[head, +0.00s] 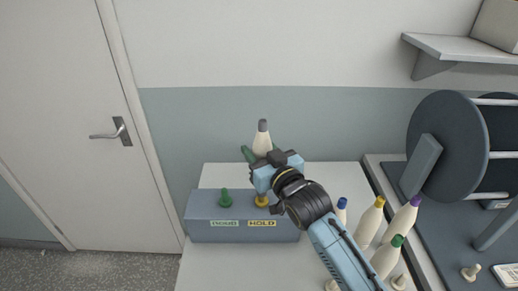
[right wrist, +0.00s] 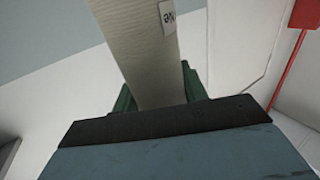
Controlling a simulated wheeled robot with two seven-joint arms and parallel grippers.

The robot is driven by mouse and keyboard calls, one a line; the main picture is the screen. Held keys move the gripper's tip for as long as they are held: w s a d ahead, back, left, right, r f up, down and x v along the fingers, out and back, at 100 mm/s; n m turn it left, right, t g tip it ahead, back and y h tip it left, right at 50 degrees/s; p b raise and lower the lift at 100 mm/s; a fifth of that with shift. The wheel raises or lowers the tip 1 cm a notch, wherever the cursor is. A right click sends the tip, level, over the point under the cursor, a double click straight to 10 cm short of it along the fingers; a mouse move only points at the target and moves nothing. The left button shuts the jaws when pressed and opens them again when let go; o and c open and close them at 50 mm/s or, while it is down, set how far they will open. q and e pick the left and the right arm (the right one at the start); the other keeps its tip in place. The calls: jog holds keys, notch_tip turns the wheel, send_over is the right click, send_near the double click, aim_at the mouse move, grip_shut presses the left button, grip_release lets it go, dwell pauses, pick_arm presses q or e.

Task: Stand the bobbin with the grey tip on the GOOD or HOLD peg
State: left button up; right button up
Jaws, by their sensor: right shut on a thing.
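The bobbin with the grey tip (head: 262,138) is cream-coloured and stands about upright in my right gripper (head: 262,153), which is shut on it. Its lower end is hidden behind the gripper. In the right wrist view the bobbin's labelled body (right wrist: 148,50) rises between the green fingers (right wrist: 157,92). The blue-grey peg block (head: 205,225) carries a green peg (head: 225,201) at the GOOD label and a yellow peg (head: 262,201) at the HOLD label. Both pegs look empty. My left gripper is not in view.
Bobbins with blue (head: 341,212), yellow (head: 370,222), purple (head: 402,218) and green (head: 387,258) tips stand right of my arm. A large dark reel (head: 440,130) stands at the right, below a wall shelf (head: 460,46). The white table (head: 220,177) is bare behind the block.

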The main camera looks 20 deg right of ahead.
jog(key=shift+f+b, duration=0.8)
jog(key=shift+f, duration=0.5)
jog(key=o, duration=1.2)
jog(key=b+v, duration=0.1)
jog(key=v, duration=1.2)
jog(key=shift+s+b, duration=0.2)
jog(key=shift+b, duration=0.1)
